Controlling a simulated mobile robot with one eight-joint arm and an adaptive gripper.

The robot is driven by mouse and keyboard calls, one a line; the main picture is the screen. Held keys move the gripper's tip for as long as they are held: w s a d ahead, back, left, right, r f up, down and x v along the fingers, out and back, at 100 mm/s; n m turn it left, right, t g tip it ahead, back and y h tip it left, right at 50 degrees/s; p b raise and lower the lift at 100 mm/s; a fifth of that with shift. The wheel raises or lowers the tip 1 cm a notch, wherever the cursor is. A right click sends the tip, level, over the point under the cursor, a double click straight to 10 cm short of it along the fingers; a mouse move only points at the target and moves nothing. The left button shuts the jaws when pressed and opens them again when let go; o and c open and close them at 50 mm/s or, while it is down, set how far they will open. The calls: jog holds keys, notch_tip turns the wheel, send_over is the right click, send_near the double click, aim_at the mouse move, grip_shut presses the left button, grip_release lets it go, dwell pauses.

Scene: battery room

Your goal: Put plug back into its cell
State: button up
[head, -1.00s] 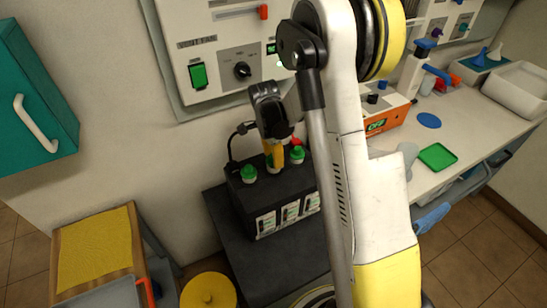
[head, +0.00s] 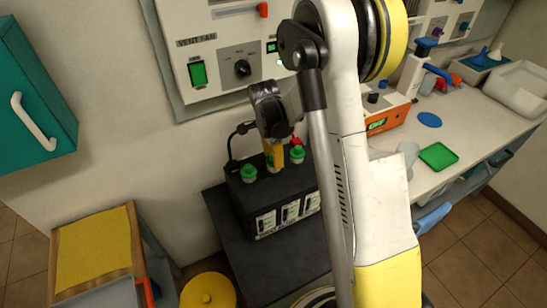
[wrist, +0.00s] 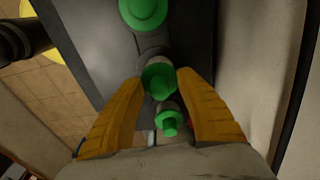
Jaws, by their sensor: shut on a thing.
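The black battery (head: 240,205) stands on a dark surface below the wall panel. One green plug (head: 249,173) sits on its left cell and another (head: 297,154) on its right cell. My gripper (head: 273,163) points down over the middle of the battery top, between these two. In the wrist view its yellow fingers (wrist: 162,82) are shut on a green plug (wrist: 158,80). The other plugs show above (wrist: 143,12) and below it (wrist: 168,120). A grey round part (wrist: 152,48) shows just beyond the held plug. I cannot tell whether the held plug is seated; the fingers hide its lower part.
A black cable (head: 232,145) loops at the battery's left end. A red item (head: 296,141) is close behind the gripper. The wall panel (head: 220,65) stands behind. The orange device (head: 382,122) and the workbench (head: 470,130) are to the right, beyond my arm.

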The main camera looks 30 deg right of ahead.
dwell(0.8)
jog(key=o, duration=0.9)
jog(key=shift+r+p, duration=2.05)
jog(key=shift+r, duration=1.5)
grip_shut()
jog(key=shift+f, duration=0.25)
